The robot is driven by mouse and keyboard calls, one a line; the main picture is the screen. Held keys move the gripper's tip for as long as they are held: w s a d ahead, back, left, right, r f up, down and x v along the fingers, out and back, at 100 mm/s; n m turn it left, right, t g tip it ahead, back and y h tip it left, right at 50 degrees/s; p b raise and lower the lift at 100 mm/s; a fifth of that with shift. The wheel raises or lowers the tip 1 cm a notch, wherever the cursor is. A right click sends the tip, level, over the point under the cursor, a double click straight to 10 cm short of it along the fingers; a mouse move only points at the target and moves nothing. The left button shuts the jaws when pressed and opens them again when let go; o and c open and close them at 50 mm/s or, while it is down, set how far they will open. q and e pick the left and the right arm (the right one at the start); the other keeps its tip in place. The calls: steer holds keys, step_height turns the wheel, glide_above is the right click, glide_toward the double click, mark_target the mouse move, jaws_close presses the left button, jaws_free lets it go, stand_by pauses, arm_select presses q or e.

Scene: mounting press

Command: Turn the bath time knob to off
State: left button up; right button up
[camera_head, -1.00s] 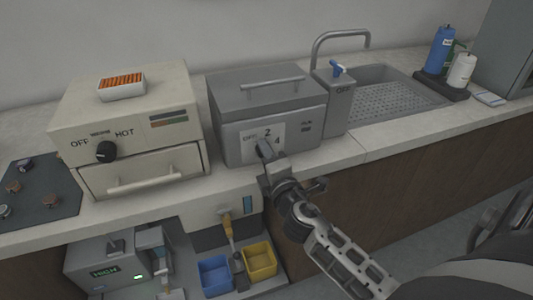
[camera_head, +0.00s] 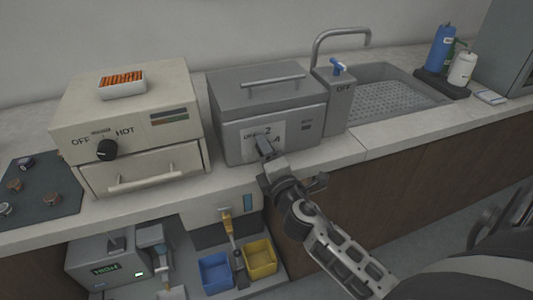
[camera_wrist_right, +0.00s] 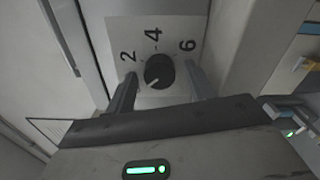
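The bath time knob (camera_wrist_right: 159,72) is a round black dial on a white label on the front of the grey bath box (camera_head: 228,140). In the right wrist view the label shows 2, 4 and 6, and the knob's pale mark points to the lower left. My right gripper (camera_head: 262,146) is at the label and hides the knob in the head view. In the right wrist view its fingers (camera_wrist_right: 161,76) are apart, one on each side of the knob, with gaps visible. Whether they touch it I cannot tell. My left gripper is not in view.
A beige oven (camera_head: 128,125) with its own black knob (camera_head: 106,150) stands left of the box. A sink (camera_head: 385,95) with a tap is at the right. Blue (camera_head: 215,272) and yellow (camera_head: 260,260) bins are below the counter.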

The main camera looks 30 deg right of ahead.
arm_select(q)
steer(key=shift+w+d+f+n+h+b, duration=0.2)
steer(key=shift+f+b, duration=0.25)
steer(key=shift+b, duration=0.9)
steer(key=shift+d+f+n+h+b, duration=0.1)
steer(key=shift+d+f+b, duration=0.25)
steer(key=shift+b, duration=0.95)
arm_select(e)
steer(key=v, duration=1.6)
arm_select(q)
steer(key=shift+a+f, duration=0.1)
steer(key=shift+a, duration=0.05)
arm_select(e)
steer(key=shift+a, duration=0.1)
steer(key=s+a+f+m+g+y, duration=0.1)
steer(key=a+f+m+g+y, duration=0.2)
steer(key=a+f+m, duration=0.3)
steer(key=s+a+f+m+g+y, duration=0.1)
steer(key=a+f+m+g+y, duration=0.2)
steer(key=a+f+m, duration=0.3)
step_height(320, 180, down, 5)
steer(key=m+y, duration=0.1)
steer(key=m, duration=0.3)
steer(key=shift+s+g+y, duration=0.3)
steer(key=shift+s+g, duration=0.1)
steer(key=shift+c, duration=0.3)
